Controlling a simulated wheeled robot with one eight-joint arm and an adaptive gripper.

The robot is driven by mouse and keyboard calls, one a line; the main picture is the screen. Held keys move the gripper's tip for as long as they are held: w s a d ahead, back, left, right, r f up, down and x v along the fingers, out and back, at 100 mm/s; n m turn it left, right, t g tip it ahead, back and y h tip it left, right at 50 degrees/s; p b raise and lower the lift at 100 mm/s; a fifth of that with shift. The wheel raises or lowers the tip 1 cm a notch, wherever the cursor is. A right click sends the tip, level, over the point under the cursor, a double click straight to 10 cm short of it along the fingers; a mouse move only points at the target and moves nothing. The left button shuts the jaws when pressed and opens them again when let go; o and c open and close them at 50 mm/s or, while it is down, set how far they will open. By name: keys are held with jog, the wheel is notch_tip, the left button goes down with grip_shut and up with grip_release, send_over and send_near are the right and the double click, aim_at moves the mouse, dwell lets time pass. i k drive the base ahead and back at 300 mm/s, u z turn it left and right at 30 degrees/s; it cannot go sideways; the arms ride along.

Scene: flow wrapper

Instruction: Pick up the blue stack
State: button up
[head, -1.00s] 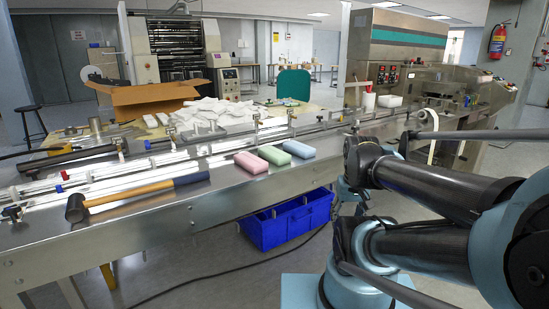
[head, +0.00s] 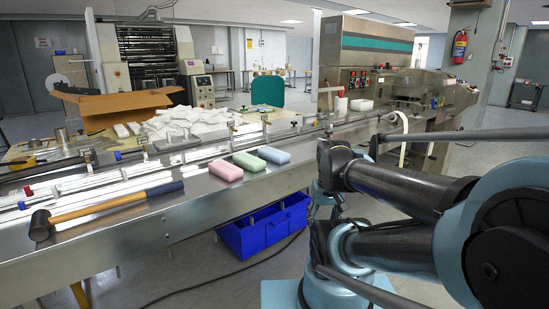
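The blue stack (head: 273,154) is a light blue, rounded block lying flat on the metal edge of the conveyor table, in the middle of the head view. It is the rightmost of 3 similar blocks in a row. A green block (head: 248,162) lies just left of it, and a pink block (head: 226,170) lies left of the green one. My arm fills the right side of the picture, folded, with its links apart from the blocks. My gripper cannot be made out in this view. Nothing covers the blue stack.
A hammer (head: 110,207) lies on the table (head: 205,207) left of the blocks. A blue crate (head: 264,228) stands on the floor below the table edge. An open cardboard box (head: 117,106) and white items stand behind the conveyor. The metal surface right of the blue stack is clear.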

aim_at(279, 157)
jog(key=u, duration=0.25)
jog(key=k, duration=1.4)
jog(key=z, duration=0.75)
jog(key=i, duration=1.05)
jog(key=u, duration=0.05)
